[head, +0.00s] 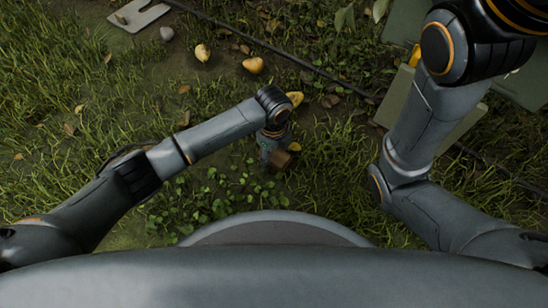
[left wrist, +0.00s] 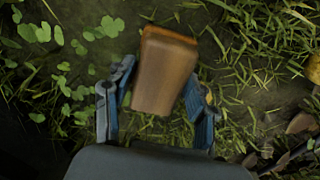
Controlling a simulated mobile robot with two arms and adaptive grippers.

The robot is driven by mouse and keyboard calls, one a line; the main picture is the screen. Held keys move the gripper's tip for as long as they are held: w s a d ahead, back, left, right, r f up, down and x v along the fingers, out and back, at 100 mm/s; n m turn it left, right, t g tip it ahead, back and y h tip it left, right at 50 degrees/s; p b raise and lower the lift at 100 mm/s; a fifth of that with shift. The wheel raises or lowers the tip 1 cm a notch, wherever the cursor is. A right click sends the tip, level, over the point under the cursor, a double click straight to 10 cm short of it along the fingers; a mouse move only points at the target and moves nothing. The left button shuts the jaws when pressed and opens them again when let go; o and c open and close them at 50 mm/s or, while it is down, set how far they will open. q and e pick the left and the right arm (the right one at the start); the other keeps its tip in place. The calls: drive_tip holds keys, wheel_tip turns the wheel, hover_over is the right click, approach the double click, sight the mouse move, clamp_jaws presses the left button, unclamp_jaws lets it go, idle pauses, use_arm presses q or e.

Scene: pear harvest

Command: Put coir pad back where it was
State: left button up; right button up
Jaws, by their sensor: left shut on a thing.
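My left gripper (head: 274,148) is low over the ground near the middle of the head view. It is shut on a brown block (head: 283,159), the only thing in view that could be the coir pad. In the left wrist view the block (left wrist: 165,75) is smooth, tapered and slightly tilted between the two blue-grey fingers of the left gripper (left wrist: 157,88). I cannot tell whether its far end touches the ground. My right arm reaches up the right side of the head view, and its gripper does not show.
Yellow pears (head: 202,52), (head: 253,65) and (head: 295,98) lie on the grass beyond the left gripper. A grey slotted plate (head: 138,14) lies at the top left. A pale green box (head: 452,122) stands partly behind my right arm.

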use_arm(q)
drive_tip(key=shift+f, duration=0.15)
drive_tip(key=o, duration=1.1)
wheel_tip(320, 180, up, 12)
drive_tip(key=p, duration=0.9)
